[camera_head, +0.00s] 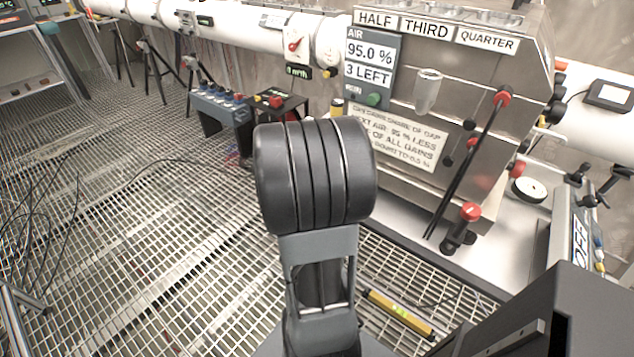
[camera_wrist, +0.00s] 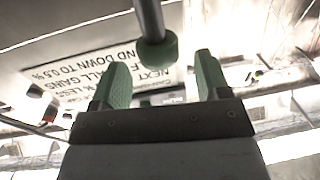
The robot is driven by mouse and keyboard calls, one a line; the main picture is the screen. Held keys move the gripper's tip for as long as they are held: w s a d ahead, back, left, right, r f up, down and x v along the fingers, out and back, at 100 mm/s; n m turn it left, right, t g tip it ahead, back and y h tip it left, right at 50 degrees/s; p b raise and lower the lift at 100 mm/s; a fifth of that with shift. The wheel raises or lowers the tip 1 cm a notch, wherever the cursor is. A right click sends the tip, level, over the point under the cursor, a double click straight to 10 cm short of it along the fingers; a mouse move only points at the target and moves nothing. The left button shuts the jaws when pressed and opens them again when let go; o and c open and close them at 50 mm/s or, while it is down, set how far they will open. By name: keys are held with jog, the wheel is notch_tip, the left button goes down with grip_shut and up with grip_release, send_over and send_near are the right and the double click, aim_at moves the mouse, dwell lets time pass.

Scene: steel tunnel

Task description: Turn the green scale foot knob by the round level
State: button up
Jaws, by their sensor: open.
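In the wrist view my gripper (camera_wrist: 162,62) is open, its two green-padded fingers apart with nothing held between them. A dark rod with a green round end (camera_wrist: 157,50) comes down from the top edge, ending between the fingertips in the picture; I cannot tell its depth, or whether it is the scale foot knob. In the head view my black arm joint fills the middle, and my gripper is hidden.
A steel cabinet (camera_head: 470,75) with red-knobbed levers (camera_head: 470,212) and a printed sign (camera_head: 396,133) stands behind my arm. A blue box with knobs (camera_head: 222,108) stands left of it. A yellow bar level (camera_head: 400,313) lies low. The grated floor at the left has loose cables.

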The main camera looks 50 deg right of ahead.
jog(key=s+a+b, duration=0.1)
jog(key=a+b, duration=0.9)
jog(key=b, duration=0.1)
jog(key=shift+a+f, duration=0.15)
jog(key=shift+a, duration=0.15)
dwell(0.4)
